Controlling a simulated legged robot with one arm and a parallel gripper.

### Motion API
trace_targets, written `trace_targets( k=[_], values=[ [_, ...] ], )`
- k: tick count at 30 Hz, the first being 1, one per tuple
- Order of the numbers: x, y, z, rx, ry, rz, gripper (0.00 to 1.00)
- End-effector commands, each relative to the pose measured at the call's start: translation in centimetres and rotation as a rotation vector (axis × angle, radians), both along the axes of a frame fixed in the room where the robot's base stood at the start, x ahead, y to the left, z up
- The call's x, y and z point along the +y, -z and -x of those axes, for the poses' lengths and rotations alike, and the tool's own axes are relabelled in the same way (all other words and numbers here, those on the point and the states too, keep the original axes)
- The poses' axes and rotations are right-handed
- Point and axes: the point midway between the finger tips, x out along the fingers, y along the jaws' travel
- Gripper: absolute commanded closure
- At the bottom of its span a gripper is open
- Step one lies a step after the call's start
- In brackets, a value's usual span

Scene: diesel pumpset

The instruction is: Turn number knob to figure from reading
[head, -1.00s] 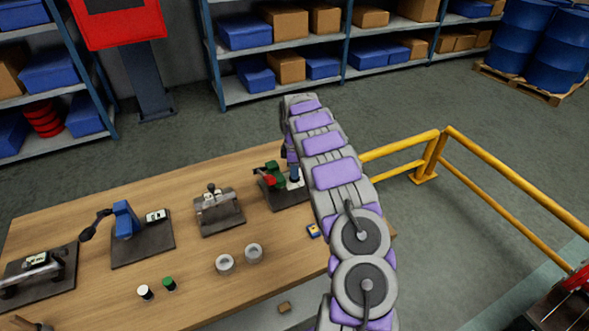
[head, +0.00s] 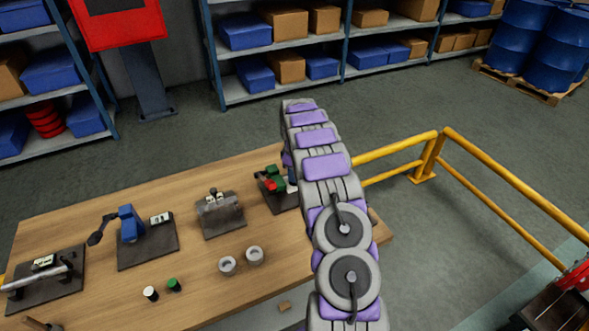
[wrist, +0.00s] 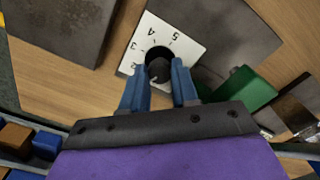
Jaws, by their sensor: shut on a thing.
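In the wrist view a black round knob (wrist: 159,70) sits on a white dial plate (wrist: 182,47) with black figures; 2, 3, 4 and 5 can be read. My gripper (wrist: 159,78) has its blue fingers on either side of the knob and is shut on it. The knob's pointer is hard to make out. In the head view my arm reaches over the right end of the bench to a dark plate with a green and red device (head: 272,180). My arm hides the knob and my gripper there.
On the wooden bench (head: 90,215) stand a blue device (head: 130,222), a grey fixture (head: 220,213), two grey rings and two small cylinders. Small white panels on the fixtures are too small to read. A yellow rail (head: 490,175) stands to the right.

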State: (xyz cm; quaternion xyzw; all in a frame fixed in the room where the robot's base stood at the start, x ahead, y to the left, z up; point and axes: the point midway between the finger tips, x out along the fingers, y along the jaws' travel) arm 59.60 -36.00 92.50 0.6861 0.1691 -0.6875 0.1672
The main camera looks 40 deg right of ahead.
Motion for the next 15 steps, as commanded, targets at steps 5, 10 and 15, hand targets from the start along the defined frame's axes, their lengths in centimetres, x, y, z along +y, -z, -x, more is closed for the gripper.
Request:
trace_targets(
  k=[5, 10, 15],
  values=[
    [0.19, -0.35, -0.28, -0.005, 0.165, 0.001, 1.00],
    [0.08, -0.32, -0.31, -0.006, 0.328, 0.002, 1.00],
    [-0.01, -0.37, -0.32, -0.007, 0.490, 0.002, 1.00]
  ],
)
